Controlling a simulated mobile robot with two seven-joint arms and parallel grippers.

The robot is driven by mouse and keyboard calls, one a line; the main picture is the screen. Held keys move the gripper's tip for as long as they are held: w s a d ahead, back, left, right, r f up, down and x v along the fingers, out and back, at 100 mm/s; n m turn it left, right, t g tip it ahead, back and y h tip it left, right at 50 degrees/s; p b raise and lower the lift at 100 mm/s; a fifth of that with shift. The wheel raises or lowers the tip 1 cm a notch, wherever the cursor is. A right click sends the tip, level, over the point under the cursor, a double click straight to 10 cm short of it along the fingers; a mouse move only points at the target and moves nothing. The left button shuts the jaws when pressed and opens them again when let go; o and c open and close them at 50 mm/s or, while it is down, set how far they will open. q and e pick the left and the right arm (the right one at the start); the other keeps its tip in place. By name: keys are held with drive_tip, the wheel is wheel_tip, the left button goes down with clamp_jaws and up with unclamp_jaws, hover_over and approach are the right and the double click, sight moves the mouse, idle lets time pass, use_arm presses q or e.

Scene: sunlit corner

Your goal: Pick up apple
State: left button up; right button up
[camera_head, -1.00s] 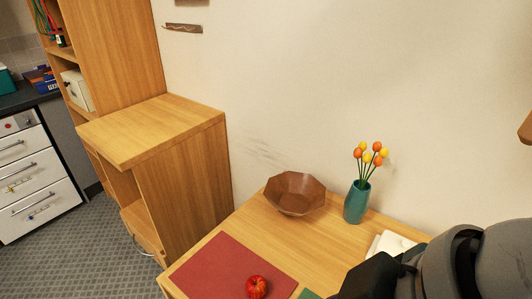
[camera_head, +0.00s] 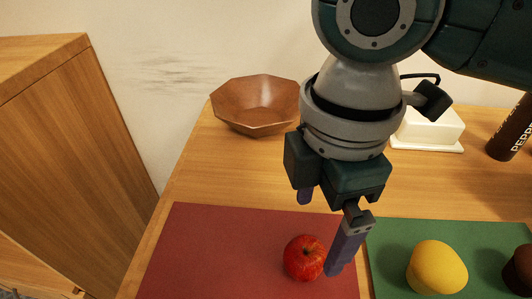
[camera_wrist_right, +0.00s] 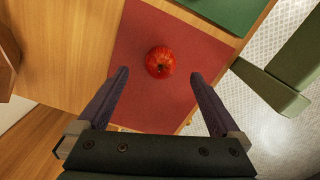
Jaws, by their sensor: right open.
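A red apple (camera_head: 305,258) sits on a dark red mat (camera_head: 225,250) on the wooden table. My right gripper (camera_head: 322,235) is above the table, just behind and over the apple in the head view, its fingers pointing down. In the right wrist view the apple (camera_wrist_right: 160,62) lies ahead of the two spread fingertips, roughly between their lines, with nothing held. The right gripper (camera_wrist_right: 158,80) is open and empty. My left gripper is not in view.
A brown wooden bowl (camera_head: 255,105) stands at the back left. A green mat (camera_head: 395,240) holds a yellow fruit (camera_head: 436,268) and a dark item at the right edge. A white dish (camera_head: 428,130) and a dark pepper container (camera_head: 512,130) stand behind. A wooden cabinet (camera_head: 75,150) is at left.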

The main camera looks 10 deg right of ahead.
sight(307, 250)
wheel_tip(307, 250, down, 2)
drive_tip(key=shift+s+d+f, duration=0.1)
drive_tip(key=shift+s+f, duration=0.05)
drive_tip(key=f+b, duration=0.1)
drive_tip(key=f, duration=0.1)
drive_tip(key=a+f+b, duration=0.1)
drive_tip(key=f, duration=0.1)
drive_tip(key=shift+f, duration=0.7)
drive_tip(key=shift+c, duration=1.4)
drive_tip(key=c, duration=1.2)
drive_tip(key=shift+o, duration=0.2)
drive_tip(key=shift+r, duration=0.15)
